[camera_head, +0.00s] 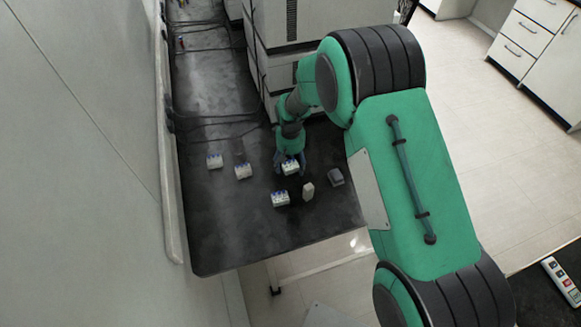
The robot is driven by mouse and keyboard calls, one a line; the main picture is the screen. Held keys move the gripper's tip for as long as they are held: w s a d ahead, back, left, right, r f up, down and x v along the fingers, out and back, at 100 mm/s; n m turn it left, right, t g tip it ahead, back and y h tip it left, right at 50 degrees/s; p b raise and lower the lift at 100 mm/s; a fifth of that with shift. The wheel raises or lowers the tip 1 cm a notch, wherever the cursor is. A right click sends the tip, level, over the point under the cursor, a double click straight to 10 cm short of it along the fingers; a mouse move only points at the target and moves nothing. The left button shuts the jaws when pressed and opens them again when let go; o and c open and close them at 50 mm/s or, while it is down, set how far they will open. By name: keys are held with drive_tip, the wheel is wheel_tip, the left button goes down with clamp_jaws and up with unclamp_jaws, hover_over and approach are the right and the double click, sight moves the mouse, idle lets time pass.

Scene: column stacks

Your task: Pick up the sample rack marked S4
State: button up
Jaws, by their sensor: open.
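Another rack (280,199) stands a little nearer the bench's front edge. Two more racks, one (243,171) and another (215,160), stand to the left. The markings are too small to read, so I cannot tell which rack is S4. The fingers partly cover the rack at my gripper, and I cannot tell whether they touch it.
Tall white equipment (275,60) stands behind my gripper. Cables run along the wall side. The bench's front left is clear.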

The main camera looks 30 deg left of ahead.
sight(290, 165)
drive_tip(key=c, duration=1.5)
drive_tip(key=shift+o, duration=0.2)
drive_tip(key=shift+r, duration=0.15)
wheel_tip(290, 165, up, 10)
drive_tip(key=p, duration=0.2)
